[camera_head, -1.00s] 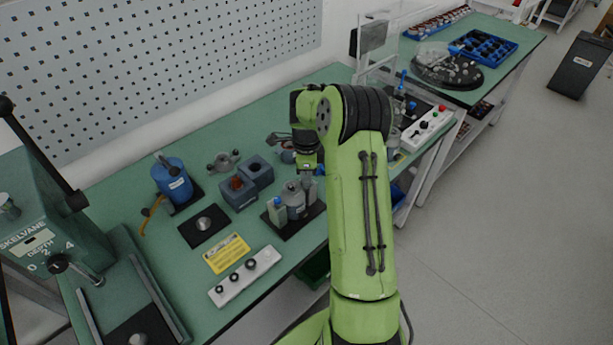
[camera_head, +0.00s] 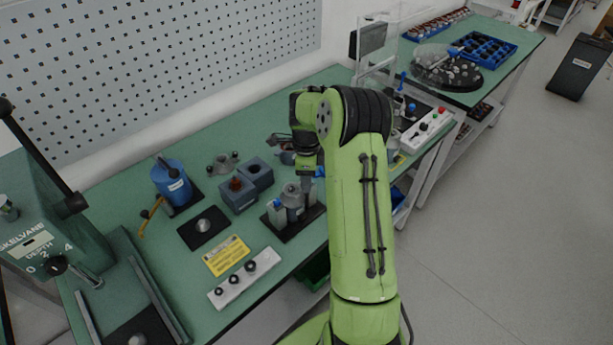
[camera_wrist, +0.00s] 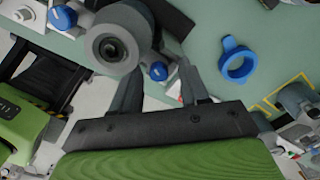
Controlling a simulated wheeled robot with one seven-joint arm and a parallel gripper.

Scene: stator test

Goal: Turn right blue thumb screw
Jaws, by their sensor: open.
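The fixture on a black plate (camera_head: 286,236) stands on the green bench, with a grey cylinder (camera_head: 290,196) between pale blocks. In the wrist view the round grey part (camera_wrist: 112,46) has a dark bore, with one blue thumb screw (camera_wrist: 158,71) on its right and another blue thumb screw (camera_wrist: 63,17) on its left. My gripper (camera_wrist: 160,76) is open. Its two dark fingers lie on either side of the right thumb screw in the picture. I cannot tell whether they touch it or how far above it they are. My arm partly hides the fixture in the head view.
A blue ring (camera_wrist: 237,62) lies right of the fingers in the wrist view. Blue-grey blocks (camera_head: 240,194), a blue canister (camera_head: 171,182), a yellow card (camera_head: 226,255) and a white button strip (camera_head: 245,279) lie left of the fixture. A control box (camera_head: 427,128) stands beyond my arm.

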